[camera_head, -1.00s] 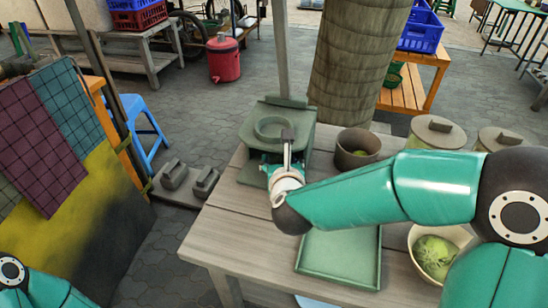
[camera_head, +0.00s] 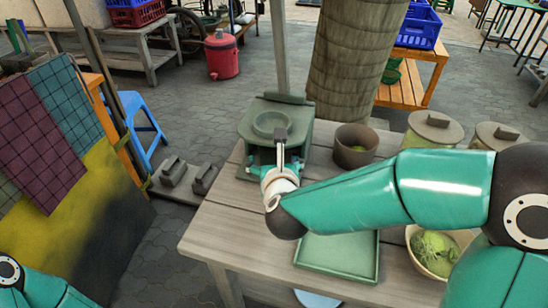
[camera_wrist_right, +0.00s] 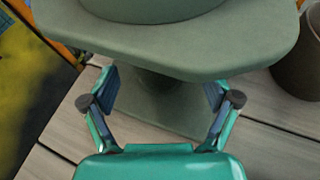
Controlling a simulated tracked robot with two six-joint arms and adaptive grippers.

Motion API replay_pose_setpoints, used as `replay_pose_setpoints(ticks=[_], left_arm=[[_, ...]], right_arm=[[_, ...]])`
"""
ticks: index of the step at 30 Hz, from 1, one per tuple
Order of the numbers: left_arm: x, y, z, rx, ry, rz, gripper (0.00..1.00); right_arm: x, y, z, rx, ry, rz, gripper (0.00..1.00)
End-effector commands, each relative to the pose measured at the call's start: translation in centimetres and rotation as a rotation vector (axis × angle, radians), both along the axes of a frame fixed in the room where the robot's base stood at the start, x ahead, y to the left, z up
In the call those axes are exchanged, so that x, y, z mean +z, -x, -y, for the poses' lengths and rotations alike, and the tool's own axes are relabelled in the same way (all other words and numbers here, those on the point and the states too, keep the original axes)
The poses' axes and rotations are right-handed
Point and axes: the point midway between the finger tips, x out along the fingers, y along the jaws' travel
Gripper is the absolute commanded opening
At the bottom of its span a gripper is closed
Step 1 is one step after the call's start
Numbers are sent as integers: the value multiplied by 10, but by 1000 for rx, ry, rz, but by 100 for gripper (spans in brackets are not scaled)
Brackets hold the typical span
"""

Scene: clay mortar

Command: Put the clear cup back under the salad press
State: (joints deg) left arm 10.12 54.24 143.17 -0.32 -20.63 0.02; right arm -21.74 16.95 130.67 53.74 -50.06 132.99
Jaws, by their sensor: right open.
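The green salad press (camera_head: 298,132) stands at the table's back left, with a round ring on its top plate. My right gripper (camera_head: 267,164) is at its front, low under the top plate. In the right wrist view the gripper (camera_wrist_right: 160,88) is open, its two fingers apart on either side of the space under the press (camera_wrist_right: 160,50). A dark, rounded shape shows under the plate between the fingers; I cannot tell whether it is part of the press or the clear cup. I cannot make out the clear cup for sure in either view. My left gripper is out of view.
On the wooden table (camera_head: 215,225) are a green tray (camera_head: 338,262), a brown pot (camera_head: 356,146), a bowl with greens (camera_head: 435,253) and lidded jars (camera_head: 434,130) at the right. A thick trunk (camera_head: 352,60) rises behind. The table's front left is clear.

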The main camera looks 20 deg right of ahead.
Motion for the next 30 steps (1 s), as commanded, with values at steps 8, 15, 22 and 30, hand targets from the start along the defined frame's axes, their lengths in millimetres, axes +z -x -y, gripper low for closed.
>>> replay_pose_setpoints(ticks=[8,15,22,30], left_arm=[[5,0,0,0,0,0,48],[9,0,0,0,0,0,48],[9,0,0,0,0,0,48],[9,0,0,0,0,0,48]], right_arm=[[24,51,-11,3,-1,3,88],[36,81,-16,0,0,2,88],[37,87,-17,-4,2,0,88],[37,87,-16,-4,2,0,88]])
